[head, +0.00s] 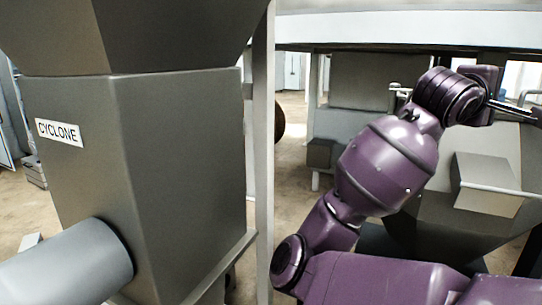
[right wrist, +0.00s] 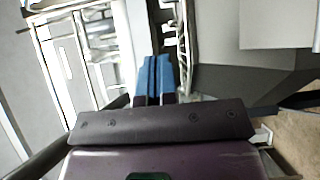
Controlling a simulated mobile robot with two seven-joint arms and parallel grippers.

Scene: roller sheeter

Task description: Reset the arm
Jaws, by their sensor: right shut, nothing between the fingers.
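My right arm, purple with dark joints, rises from the lower right of the head view and bends toward the right edge. In the right wrist view my right gripper (right wrist: 155,78) shows two blue fingertips side by side, pressed together with nothing between them. It points away from the wrist into free air. In the head view its fingers are hard to make out near the right edge. My left arm and gripper are not in view.
A large grey cyclone housing (head: 170,150) with a "CYCLONE" label (head: 60,133) fills the left, with a round grey pipe (head: 70,265) at its lower front. A pale upright post (head: 263,150) stands beside it. Grey machinery (head: 485,185) stands behind my right arm. Some brown floor (head: 292,180) shows between.

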